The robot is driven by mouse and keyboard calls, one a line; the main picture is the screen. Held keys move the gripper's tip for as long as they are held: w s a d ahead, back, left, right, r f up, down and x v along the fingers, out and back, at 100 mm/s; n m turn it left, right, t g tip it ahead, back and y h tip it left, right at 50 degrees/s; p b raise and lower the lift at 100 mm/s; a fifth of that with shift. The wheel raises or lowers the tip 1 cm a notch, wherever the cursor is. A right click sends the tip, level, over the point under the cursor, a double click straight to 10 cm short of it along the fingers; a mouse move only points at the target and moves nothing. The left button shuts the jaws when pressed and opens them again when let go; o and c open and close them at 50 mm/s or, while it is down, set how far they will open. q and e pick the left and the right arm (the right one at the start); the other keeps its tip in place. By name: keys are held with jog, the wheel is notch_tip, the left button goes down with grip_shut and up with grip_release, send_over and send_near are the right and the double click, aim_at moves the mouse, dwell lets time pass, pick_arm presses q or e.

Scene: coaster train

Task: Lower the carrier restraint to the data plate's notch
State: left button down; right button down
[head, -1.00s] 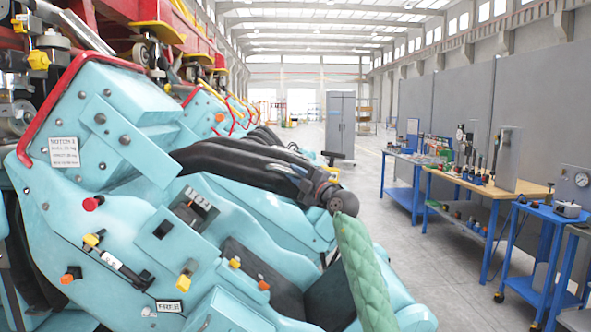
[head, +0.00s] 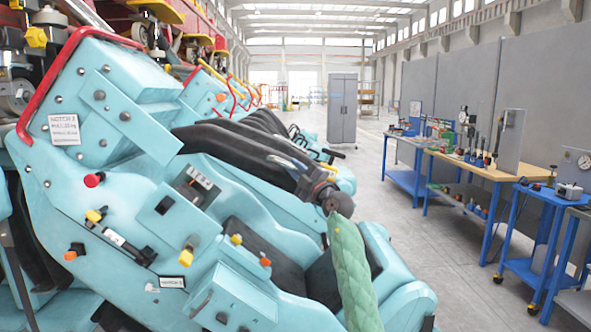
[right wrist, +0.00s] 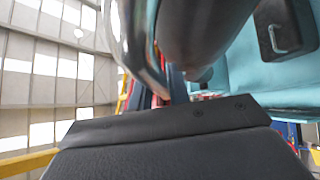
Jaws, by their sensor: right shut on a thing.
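The carrier is a teal seat shell (head: 110,210) that fills the left of the head view. Its black restraint (head: 225,140) reaches from the shell out over the seat. My right gripper (head: 308,182) is shut on the restraint's outer end; its fingers are partly hidden. The white data plate (head: 63,130) at the upper left of the shell reads NOTCH 3, with smaller blurred lines below. A small label (head: 172,282) low on the shell seems to read NOTCH 1. In the right wrist view a dark padded surface (right wrist: 180,155) fills the bottom. My left gripper is out of view.
More teal carriers (head: 205,95) stand in a row behind. A wooden-topped bench (head: 480,168) with tools and a blue cart (head: 545,205) with gauges stand along the right wall. A grey cabinet (head: 342,108) stands at the back. The aisle floor is clear.

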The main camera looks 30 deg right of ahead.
jog(key=c, duration=1.3)
grip_release()
jog(key=shift+s+f, duration=0.3)
jog(key=shift+s, duration=0.15)
jog(key=b+v, duration=0.1)
jog(key=v, duration=0.1)
jog(key=shift+s+f, duration=0.2)
jog(key=shift+s, duration=0.05)
jog(key=shift+v, duration=1.25)
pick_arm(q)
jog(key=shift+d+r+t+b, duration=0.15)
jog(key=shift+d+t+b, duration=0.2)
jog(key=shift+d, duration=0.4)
pick_arm(e)
jog(key=shift+v, duration=0.85)
jog(key=shift+d+r, duration=0.1)
jog(key=shift+r, duration=0.05)
